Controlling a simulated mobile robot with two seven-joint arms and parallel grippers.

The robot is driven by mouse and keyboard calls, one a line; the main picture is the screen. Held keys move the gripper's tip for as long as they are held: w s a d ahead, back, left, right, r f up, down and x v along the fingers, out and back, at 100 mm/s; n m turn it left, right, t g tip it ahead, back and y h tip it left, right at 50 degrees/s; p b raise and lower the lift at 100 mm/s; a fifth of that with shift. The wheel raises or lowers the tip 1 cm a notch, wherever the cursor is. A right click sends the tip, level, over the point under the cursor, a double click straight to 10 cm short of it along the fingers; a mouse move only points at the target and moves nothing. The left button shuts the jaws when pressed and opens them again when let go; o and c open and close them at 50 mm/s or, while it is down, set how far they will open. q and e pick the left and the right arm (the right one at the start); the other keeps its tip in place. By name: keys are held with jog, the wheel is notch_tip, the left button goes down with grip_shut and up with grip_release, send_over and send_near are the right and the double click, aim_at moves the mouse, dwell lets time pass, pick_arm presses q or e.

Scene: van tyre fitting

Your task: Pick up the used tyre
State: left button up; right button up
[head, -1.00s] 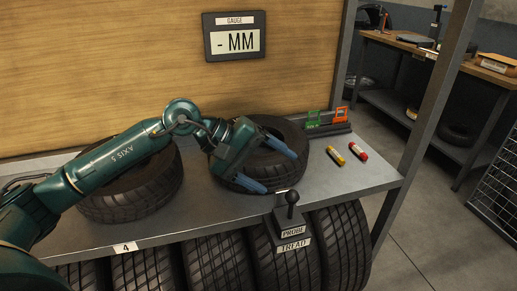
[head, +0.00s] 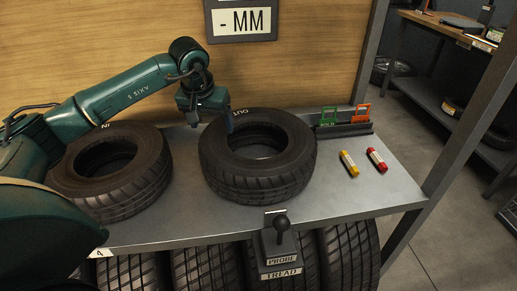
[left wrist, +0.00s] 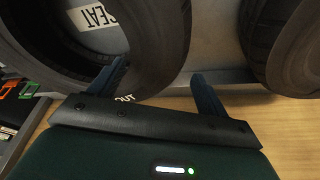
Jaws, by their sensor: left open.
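Two dark tyres lie flat on the grey shelf. The right one (head: 262,180) has "OUT" on its sidewall, and the left one (head: 125,192) is marked "IN". Nothing I see names either as used. My left gripper (head: 212,124) is open at the back left edge of the "OUT" tyre, fingers pointing down. In the left wrist view, the open fingers (left wrist: 155,92) stand either side of the "OUT" tyre's wall (left wrist: 150,45), one towards its hole and one outside. Contact cannot be told. The "IN" tyre (left wrist: 285,40) shows at the right there. My right gripper is not in view.
A yellow cylinder (head: 349,164) and a red one (head: 377,160) lie right of the tyres. A dark rack (head: 343,129) with green and orange tags stands behind them. A "PROBE TREAD" post (head: 281,250) is at the front edge. More tyres stand below. A wooden panel closes the back.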

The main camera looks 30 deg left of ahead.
aim_at(212, 129)
pick_arm(q)
jog(key=shift+a+p+x, duration=0.1)
jog(key=shift+p+x, duration=0.05)
jog(key=shift+x, duration=1.45)
jog(key=shift+a+p+x, duration=0.15)
jog(key=shift+x, duration=1.45)
jog(key=shift+s, duration=0.1)
jog(key=shift+c, duration=0.3)
jog(key=c, duration=1.5)
jog(key=shift+r, duration=0.2)
jog(key=shift+c, duration=0.4)
